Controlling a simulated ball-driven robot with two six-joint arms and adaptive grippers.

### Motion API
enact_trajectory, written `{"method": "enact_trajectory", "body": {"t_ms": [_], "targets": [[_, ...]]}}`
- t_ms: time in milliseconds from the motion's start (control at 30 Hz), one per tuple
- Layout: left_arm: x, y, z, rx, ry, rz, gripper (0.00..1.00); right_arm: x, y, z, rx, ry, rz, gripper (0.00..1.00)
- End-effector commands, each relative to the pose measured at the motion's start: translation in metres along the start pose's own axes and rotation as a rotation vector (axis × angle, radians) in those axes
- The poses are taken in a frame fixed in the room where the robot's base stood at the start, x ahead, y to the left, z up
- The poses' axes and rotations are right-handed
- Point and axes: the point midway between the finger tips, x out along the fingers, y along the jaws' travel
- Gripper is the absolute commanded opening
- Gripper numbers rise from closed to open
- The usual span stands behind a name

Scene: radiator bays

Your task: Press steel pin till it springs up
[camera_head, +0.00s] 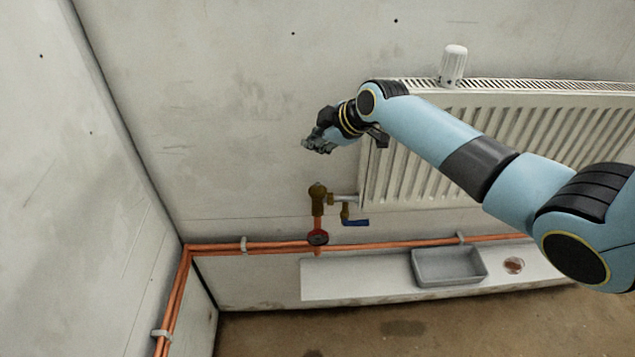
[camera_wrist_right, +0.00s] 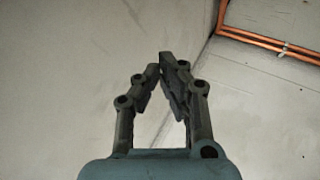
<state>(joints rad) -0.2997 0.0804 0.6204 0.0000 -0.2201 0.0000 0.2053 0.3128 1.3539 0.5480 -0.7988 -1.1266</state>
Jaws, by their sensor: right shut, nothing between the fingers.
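The brass valve body (camera_head: 317,200) stands on the copper pipe at the lower left of the radiator in the head view. A small pale tip (camera_head: 317,184) shows on its top, likely the steel pin, but it is too small to make out clearly. My right gripper (camera_head: 309,145) is above the valve and apart from it. In the wrist view its fingers (camera_wrist_right: 162,66) are shut with nothing between them, in front of bare wall. The valve and pin do not show in the wrist view. My left gripper is not in view.
The radiator (camera_head: 430,190) is right of the valve, with a white cap (camera_head: 453,66) on top. A grey tray (camera_head: 418,272) and small reddish dish (camera_head: 514,265) stand on the ledge (camera_head: 340,285).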

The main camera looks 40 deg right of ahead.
Motion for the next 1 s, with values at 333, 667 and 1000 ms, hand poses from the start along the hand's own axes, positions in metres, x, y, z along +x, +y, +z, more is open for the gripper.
{"method": "enact_trajectory", "body": {"t_ms": [333,667,1000], "targets": [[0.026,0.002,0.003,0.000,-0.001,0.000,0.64,0.021,-0.016,0.015,0.000,0.000,-0.001,0.00],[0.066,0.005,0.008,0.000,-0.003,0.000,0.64,0.054,-0.040,0.039,0.001,0.000,0.000,0.00],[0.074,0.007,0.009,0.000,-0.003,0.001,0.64,0.061,-0.044,0.044,0.000,0.001,0.000,0.00]]}}
